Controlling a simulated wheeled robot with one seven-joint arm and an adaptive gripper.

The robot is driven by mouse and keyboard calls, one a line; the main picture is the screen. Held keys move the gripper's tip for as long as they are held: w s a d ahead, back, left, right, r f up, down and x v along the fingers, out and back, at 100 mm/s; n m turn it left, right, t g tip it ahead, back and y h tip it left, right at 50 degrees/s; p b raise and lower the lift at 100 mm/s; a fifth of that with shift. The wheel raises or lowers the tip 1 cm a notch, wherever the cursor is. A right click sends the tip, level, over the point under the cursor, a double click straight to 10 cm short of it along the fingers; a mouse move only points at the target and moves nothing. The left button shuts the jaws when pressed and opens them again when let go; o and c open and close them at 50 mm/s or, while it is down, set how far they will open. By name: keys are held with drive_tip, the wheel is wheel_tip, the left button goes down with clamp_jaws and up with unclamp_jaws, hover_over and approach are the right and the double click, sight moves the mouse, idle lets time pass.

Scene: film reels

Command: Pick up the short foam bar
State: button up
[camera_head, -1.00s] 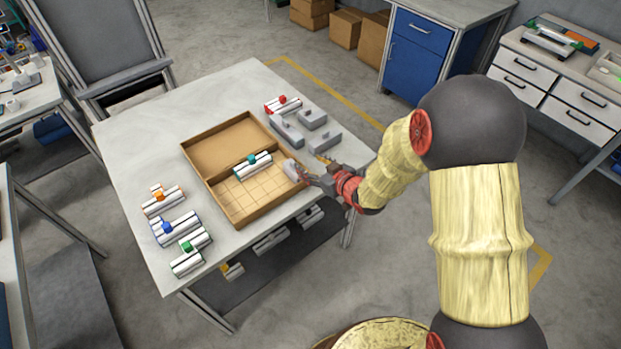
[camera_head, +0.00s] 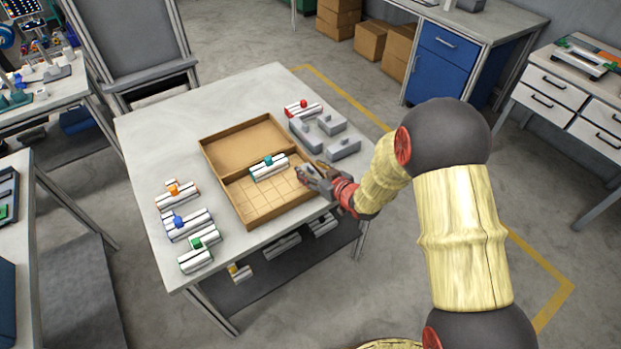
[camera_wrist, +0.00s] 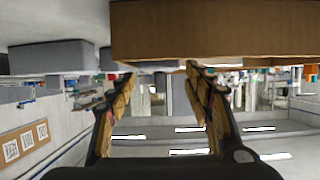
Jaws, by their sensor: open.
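Several grey foam pieces (camera_head: 331,121) lie at the table's right back, beside the tray, in the head view. One (camera_head: 343,148) is nearest my gripper; I cannot tell which is the short bar. In the wrist view, grey blocks show at upper left, a larger one (camera_wrist: 48,57) and a smaller one (camera_wrist: 105,60). My gripper (camera_head: 308,174) is at the tray's right edge, in front of the foam pieces. Its fingers (camera_wrist: 161,72) are open, with nothing held between them. A pale shape at the fingertips in the head view is unclear.
The cardboard tray (camera_head: 228,199) holds a white bar bundle with a teal knob (camera_head: 268,160); its wall (camera_wrist: 210,30) fills the wrist view's top. A red-knobbed bundle (camera_head: 303,107) lies behind the foam. More bundles (camera_head: 187,224) line the table's left. The table (camera_head: 165,120) is clear at back left.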

drive_tip(key=c, duration=1)
drive_tip(key=shift+r, duration=0.15)
